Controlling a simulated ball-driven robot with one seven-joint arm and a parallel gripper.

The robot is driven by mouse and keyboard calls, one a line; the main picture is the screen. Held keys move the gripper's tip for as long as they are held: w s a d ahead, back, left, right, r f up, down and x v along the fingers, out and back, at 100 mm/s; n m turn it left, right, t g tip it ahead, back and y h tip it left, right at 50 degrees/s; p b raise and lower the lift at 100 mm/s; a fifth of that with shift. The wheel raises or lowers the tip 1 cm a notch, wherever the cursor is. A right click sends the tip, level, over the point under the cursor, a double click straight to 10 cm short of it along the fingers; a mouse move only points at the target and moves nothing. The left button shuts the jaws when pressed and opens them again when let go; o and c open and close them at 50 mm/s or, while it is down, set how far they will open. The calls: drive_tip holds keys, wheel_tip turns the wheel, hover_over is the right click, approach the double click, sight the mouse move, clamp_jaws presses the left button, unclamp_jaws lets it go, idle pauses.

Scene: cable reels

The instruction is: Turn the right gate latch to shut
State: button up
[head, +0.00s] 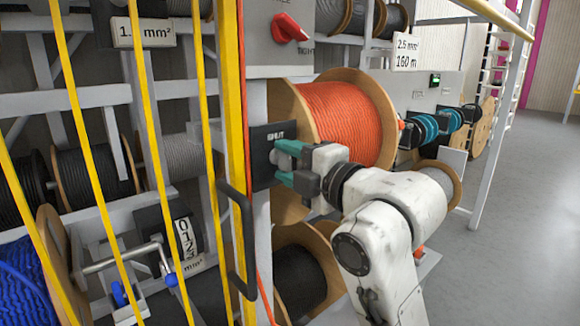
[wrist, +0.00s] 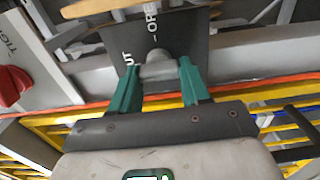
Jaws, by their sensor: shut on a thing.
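The right gate latch is a grey knob (wrist: 158,68) on a dark plate (wrist: 180,38). The plate carries the words SHUT and OPEN, and in the wrist view the left finger partly covers SHUT. Which mark the latch points at is hard to tell.
The yellow barred gate (head: 201,130) with its dark handle (head: 240,240) stands left of the post. A red knob (head: 290,28) sits on the grey panel above. An orange cable reel (head: 345,122) is close behind my gripper. Open floor (head: 530,200) lies at the right.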

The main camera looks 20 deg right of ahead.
drive_tip(key=shift+a, duration=0.1)
idle(0.3)
drive_tip(key=o, duration=1.1)
drive_tip(key=shift+c, duration=0.2)
drive_tip(key=b+v, duration=0.6)
drive_tip(key=v, duration=0.4)
drive_tip(key=shift+s+b, duration=0.3)
drive_tip(key=shift+s, duration=0.05)
